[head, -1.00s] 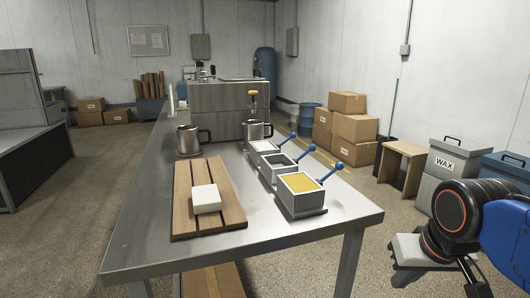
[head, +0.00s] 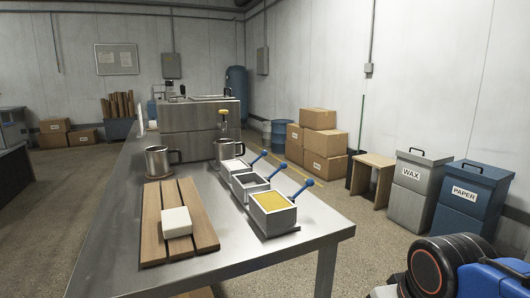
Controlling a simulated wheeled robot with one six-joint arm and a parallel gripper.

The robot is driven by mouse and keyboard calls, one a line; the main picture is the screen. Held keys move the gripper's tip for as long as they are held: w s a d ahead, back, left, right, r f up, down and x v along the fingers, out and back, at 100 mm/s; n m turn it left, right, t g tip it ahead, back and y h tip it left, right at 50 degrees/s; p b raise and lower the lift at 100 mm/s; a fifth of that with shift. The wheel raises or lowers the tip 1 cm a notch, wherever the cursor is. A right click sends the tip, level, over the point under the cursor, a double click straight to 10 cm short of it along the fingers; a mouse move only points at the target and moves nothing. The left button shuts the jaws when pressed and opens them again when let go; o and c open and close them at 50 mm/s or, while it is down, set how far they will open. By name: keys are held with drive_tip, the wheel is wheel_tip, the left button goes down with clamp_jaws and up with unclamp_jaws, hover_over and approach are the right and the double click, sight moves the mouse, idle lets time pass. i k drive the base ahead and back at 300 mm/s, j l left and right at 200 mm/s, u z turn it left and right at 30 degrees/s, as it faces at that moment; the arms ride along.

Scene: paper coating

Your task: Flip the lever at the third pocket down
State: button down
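Three metal pockets stand in a slanting row on the right side of the steel table (head: 235,262). The nearest pocket (head: 278,223) holds a yellow fill. The middle pocket (head: 237,192) looks dark inside, and the farthest pocket (head: 226,171) looks white inside. All three levers slant up to the right. My gripper is out of view; only part of my arm shows at the lower right, apart from the table.
A white block (head: 176,222) sits on a slatted wooden board (head: 204,231) left of the pockets. Two metal mugs (head: 158,161) (head: 226,150) and a large metal box (head: 188,117) stand behind. WAX (head: 411,203) and PAPER (head: 462,210) bins stand at right.

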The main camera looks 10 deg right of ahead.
sight(264, 153)
drive_tip(key=i+l, duration=0.7)
drive_tip(key=l+u, duration=0.05)
drive_tip(key=l, duration=0.05)
